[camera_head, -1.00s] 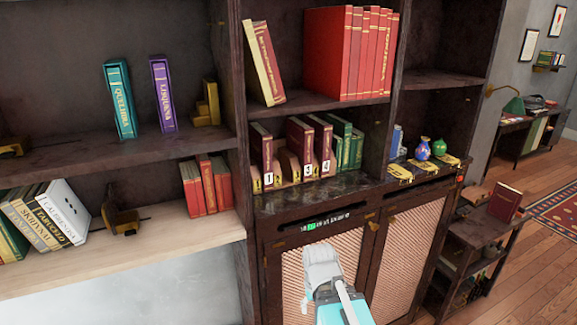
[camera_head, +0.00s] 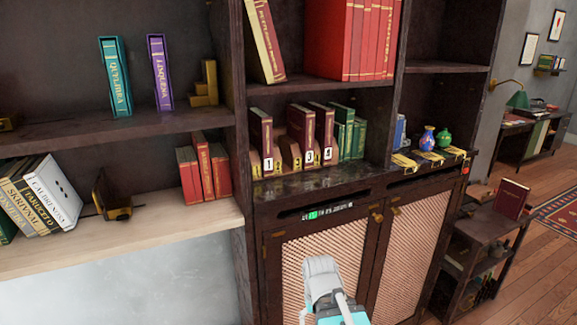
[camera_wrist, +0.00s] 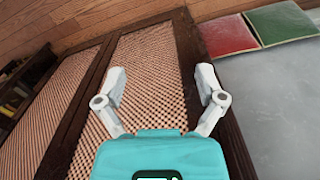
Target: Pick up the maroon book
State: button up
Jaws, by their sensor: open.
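A maroon book (camera_head: 511,198) stands alone on top of a low side shelf at the far right. More maroon books stand in a numbered wooden rack in the middle of the bookcase: one at number 1 (camera_head: 262,132), one at 3 (camera_head: 300,127) and one at 4 (camera_head: 323,124). I cannot tell which one the task names. My gripper (camera_head: 322,272) is in front of the lower cabinet doors, below the rack and apart from the books. In the wrist view my gripper (camera_wrist: 162,82) is open and empty, with a mesh door behind it.
The low side shelf (camera_head: 482,226) stands right of the cabinet. Small vases (camera_head: 427,138) and yellow tags (camera_head: 404,160) sit on the counter right of the rack. Teal (camera_head: 115,78) and purple (camera_head: 160,75) books stand at upper left. Wood floor (camera_head: 545,275) is open at lower right.

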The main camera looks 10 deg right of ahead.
aim_at(511, 200)
jog(key=u, duration=0.05)
jog(key=k, duration=0.5)
jog(key=z, duration=1.6)
jog(key=i, duration=1.1)
